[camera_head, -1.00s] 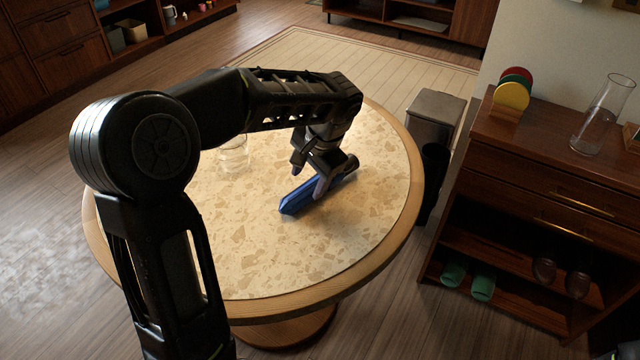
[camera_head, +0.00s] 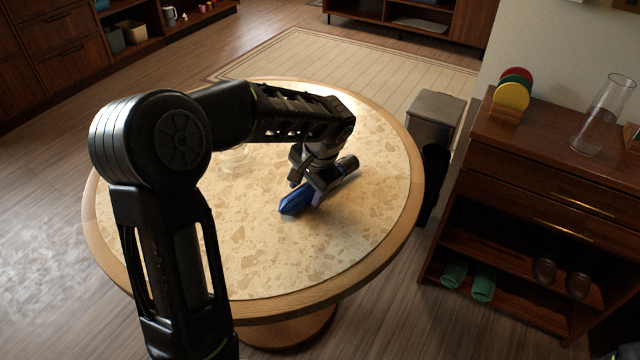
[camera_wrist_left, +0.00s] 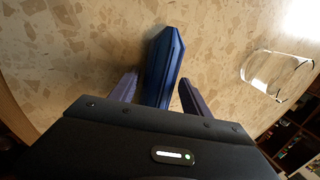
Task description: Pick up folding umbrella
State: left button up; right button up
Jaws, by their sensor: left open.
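The folding umbrella (camera_head: 294,203) is dark blue with a black end and lies on the round table (camera_head: 262,275). In the left wrist view the umbrella (camera_wrist_left: 163,66) lies between the two purplish fingers of my left gripper (camera_wrist_left: 157,90). My left gripper (camera_head: 309,197) is open, low over the table, with a finger on either side of the umbrella. It hides the umbrella's middle in the head view. I cannot tell whether a finger touches the umbrella. My right gripper is not in view.
A clear glass (camera_wrist_left: 277,75) stands on the table, and shows faintly behind my arm in the head view (camera_head: 233,158). A wooden cabinet (camera_head: 520,165) with a glass carafe (camera_head: 602,118) and coloured discs (camera_head: 513,92) stands right. A bin (camera_head: 434,118) is beside the table. The table's front is clear.

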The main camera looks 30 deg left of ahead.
pick_arm(q)
grip_shut()
dwell(0.7)
